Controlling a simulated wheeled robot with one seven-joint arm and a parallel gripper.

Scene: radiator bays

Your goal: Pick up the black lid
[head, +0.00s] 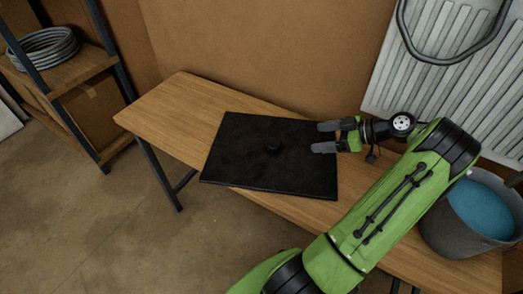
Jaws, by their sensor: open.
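The black lid (245,165) lies flat on the wooden table (180,100). One edge of the lid reaches the table's front edge. My gripper (323,137) is open and empty at the right side of the lid.
A grey bucket with blue contents (483,208) stands at the right. A white radiator (440,75) is on the wall behind. A shelf (75,75) with a coiled grey hose (43,47) stands at the left. The table's left end is clear.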

